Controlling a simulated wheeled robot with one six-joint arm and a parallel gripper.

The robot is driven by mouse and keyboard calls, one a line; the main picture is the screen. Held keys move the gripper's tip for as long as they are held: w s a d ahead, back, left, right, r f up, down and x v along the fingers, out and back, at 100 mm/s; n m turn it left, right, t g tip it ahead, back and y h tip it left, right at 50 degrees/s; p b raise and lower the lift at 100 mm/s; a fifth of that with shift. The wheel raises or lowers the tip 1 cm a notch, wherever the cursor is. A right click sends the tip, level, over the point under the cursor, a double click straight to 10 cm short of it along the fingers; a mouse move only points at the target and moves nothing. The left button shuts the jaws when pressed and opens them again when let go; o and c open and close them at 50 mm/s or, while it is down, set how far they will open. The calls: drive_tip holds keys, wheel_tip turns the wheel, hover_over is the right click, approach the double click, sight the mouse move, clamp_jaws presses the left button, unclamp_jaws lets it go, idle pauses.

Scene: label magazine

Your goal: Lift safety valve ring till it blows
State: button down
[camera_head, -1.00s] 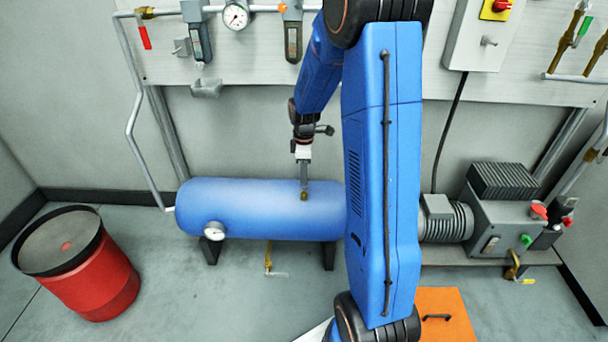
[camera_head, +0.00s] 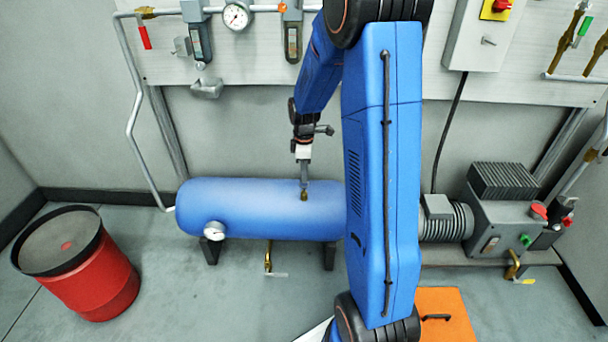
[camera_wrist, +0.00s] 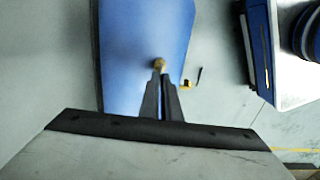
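The blue tank (camera_head: 265,208) lies horizontally under the wall panel. A small brass safety valve (camera_head: 304,196) stands on top of it. It also shows in the wrist view (camera_wrist: 158,64), just beyond my fingertips. My gripper (camera_head: 304,187) points down at the valve from above. In the wrist view, the two dark fingers (camera_wrist: 160,76) are close together with a narrow gap, and their tips meet the valve's top. The ring is too small to make out and appears hidden between the tips.
A red drum (camera_head: 105,285) stands at the left. A grey motor and pump unit (camera_head: 495,220) is at the right. An orange plate (camera_head: 445,315) lies at the front. My arm hides the tank's right end.

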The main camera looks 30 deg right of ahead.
idle(0.4)
drive_tip(key=shift+r, duration=0.7)
drive_tip(key=c, duration=2)
unclamp_jaws()
drive_tip(key=shift+r, duration=0.1)
wheel_tip(320, 180, up, 17)
drive_tip(key=shift+r, duration=0.1)
